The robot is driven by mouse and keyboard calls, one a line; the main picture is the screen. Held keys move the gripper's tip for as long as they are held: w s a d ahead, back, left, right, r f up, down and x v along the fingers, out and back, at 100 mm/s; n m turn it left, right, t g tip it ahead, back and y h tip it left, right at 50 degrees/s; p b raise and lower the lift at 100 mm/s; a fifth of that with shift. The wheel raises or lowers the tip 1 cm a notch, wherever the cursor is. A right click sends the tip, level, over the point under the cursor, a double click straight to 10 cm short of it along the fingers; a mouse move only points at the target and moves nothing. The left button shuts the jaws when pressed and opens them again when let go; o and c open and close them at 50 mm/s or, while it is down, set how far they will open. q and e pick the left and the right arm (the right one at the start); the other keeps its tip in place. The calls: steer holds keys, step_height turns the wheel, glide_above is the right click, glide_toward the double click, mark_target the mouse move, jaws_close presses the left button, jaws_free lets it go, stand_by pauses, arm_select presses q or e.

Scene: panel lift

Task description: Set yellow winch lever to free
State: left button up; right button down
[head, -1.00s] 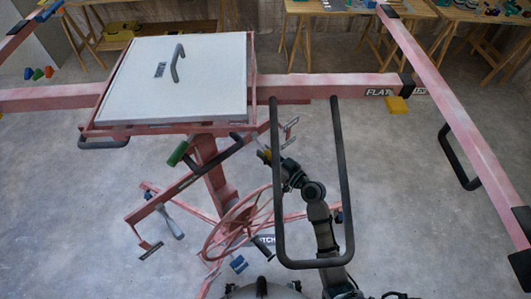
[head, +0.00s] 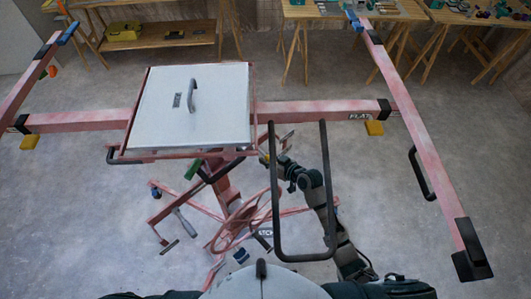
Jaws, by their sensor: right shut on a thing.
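The pink-red panel lift (head: 290,112) stands in front of me, with a white panel (head: 160,120) on its tilted top cradle. The yellow winch lever (head: 263,158) is a small yellow spot just right of and below the cradle, mostly hidden. My right gripper (head: 269,158) is at it and shut on it, partly behind a black loop handle (head: 275,225). The small size hides the exact finger contact and the lever's setting. The handwheel (head: 222,236) of the lift is lower down. My left gripper is out of view.
A green grip (head: 192,169) sits left of the lever under the cradle. Yellow blocks (head: 374,128) hang on the crossbar. The long side rail (head: 425,150) runs down the right. Wooden tables (head: 300,12) stand at the back. The grey floor on the right is clear.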

steer(key=shift+d+r+g+h, duration=0.1)
steer(key=shift+r+g+h, duration=0.4)
steer(key=shift+g, duration=0.1)
steer(key=shift+r, duration=0.15)
steer(key=shift+r+g+p, duration=0.15)
steer(key=shift+g+p, duration=0.15)
steer(key=c, duration=1)
jaws_free()
steer(key=shift+s, duration=0.1)
steer(key=shift+d, duration=0.15)
steer(key=s+d, duration=0.9)
steer(key=shift+s+d+r, duration=0.1)
steer(key=shift+s+r, duration=0.15)
steer(key=shift+r, duration=0.1)
steer(key=shift+a, duration=0.2)
